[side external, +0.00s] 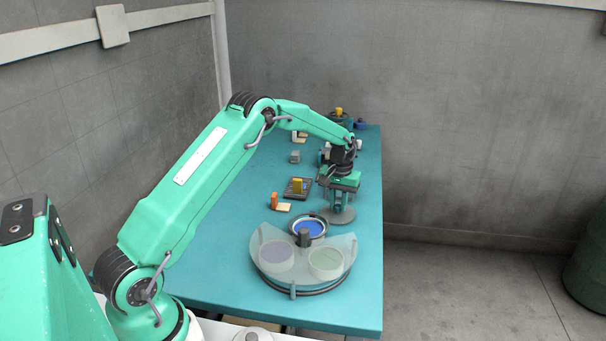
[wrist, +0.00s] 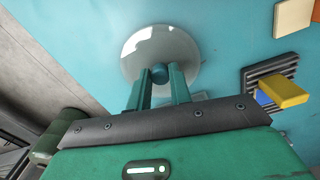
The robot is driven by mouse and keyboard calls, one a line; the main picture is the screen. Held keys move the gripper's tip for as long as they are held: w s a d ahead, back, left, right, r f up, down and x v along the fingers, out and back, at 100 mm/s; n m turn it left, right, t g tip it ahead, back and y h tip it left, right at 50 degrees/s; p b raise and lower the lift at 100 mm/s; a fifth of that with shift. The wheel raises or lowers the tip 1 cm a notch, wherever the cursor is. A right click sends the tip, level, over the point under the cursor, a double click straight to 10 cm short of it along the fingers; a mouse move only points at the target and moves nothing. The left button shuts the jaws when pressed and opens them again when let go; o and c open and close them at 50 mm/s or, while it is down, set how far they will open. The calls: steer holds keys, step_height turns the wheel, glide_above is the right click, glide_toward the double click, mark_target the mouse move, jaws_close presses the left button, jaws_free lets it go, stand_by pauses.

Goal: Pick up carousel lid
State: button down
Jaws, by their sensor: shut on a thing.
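The carousel lid, a round grey disc (side external: 338,215), is under my gripper (side external: 337,201) near the table's right edge. In the wrist view the lid is a pale glossy disc (wrist: 137,50) with a dark teal knob (wrist: 160,72) at its middle. My gripper (wrist: 161,80) has its two green fingers on either side of this knob, shut on it. I cannot tell whether the lid rests on the table or hangs just above. The carousel (side external: 318,291), with a clear partial cover and round cups, stands nearer the camera. A blue-filled round opening (side external: 311,228) shows at its back.
An orange block (side external: 274,200) stands left of the lid. A yellow block (side external: 297,185) sits on a dark ribbed base (side external: 290,193). A small grey cube (side external: 295,157) and several other items are farther back. The teal table (side external: 222,250) is clear at the left.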

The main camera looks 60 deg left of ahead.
mark_target(339, 208)
steer(key=shift+r, duration=0.2)
steer(key=shift+r, duration=0.55)
steer(key=r, duration=0.3)
steer(key=shift+d+r, duration=0.1)
steer(key=shift+d, duration=0.3)
steer(key=s+d+r, duration=0.3)
steer(key=d+r, duration=0.3)
steer(key=d, duration=0.4)
steer(key=shift+d+r, duration=0.2)
steer(key=shift+d, duration=0.05)
steer(key=s+a+r, duration=0.1)
steer(key=s+a, duration=0.5)
steer(key=s, duration=0.4)
steer(key=shift+s+a+r, duration=0.25)
steer(key=shift+s+a, duration=0.1)
steer(key=shift+s, duration=0.05)
steer(key=shift+f, duration=0.2)
